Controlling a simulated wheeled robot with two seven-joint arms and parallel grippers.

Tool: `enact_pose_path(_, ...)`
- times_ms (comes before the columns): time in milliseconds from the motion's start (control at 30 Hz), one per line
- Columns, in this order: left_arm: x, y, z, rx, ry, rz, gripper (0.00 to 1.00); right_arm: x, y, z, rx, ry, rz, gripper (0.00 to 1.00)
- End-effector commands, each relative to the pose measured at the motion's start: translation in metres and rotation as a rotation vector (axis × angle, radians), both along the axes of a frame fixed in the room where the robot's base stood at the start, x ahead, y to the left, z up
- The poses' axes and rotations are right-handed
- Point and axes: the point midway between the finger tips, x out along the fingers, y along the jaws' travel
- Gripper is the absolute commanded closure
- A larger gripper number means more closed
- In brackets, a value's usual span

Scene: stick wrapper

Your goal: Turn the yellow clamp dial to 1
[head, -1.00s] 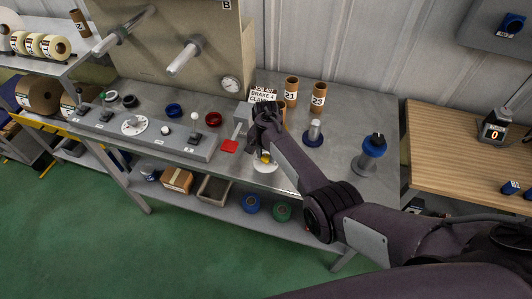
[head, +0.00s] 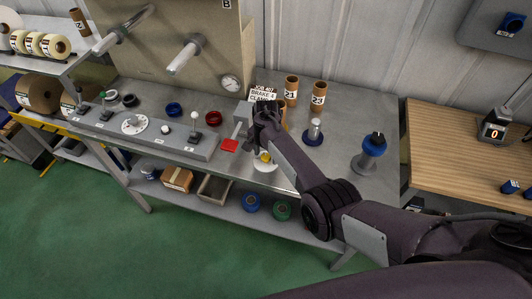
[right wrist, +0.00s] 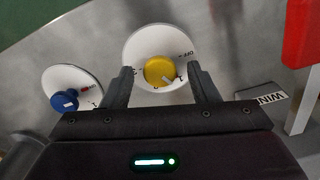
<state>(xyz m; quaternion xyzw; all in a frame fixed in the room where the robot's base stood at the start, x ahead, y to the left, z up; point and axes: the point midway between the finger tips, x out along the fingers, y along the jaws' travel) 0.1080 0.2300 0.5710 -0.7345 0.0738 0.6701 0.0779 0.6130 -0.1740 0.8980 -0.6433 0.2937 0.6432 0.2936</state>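The yellow clamp dial (right wrist: 159,70) sits on a round white plate (right wrist: 148,42) in the right wrist view. A pale pointer mark on it points to the lower right; "OFF" is printed at the plate's upper right, and the other marks are partly hidden or too small to read surely. My right gripper (right wrist: 160,67) is open, with one finger on each side of the dial, apart from it as far as I can see. In the head view the yellow dial (head: 265,157) shows just below my right gripper (head: 268,122). My left gripper is out of view.
A blue knob (right wrist: 65,102) on a white plate is left of the dial in the wrist view. A red paddle (head: 229,145) and a control strip (head: 150,138) lie to the left in the head view. A job card (head: 263,95) and cardboard tubes (head: 318,95) stand behind.

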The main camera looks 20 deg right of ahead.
Motion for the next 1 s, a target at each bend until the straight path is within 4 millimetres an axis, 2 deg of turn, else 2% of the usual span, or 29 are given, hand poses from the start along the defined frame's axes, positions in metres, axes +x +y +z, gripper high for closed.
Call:
enact_pose_path(300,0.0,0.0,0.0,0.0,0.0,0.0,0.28,0.0,0.0,0.004,-0.001,-0.001,0.001,0.46)
enact_pose_path(733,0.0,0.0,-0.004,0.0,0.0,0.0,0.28,0.001,-0.001,0.066,-0.002,-0.003,0.0,0.46)
enact_pose_path(1000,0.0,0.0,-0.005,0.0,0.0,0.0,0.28,0.0,0.0,0.078,0.0,0.001,0.001,0.46)
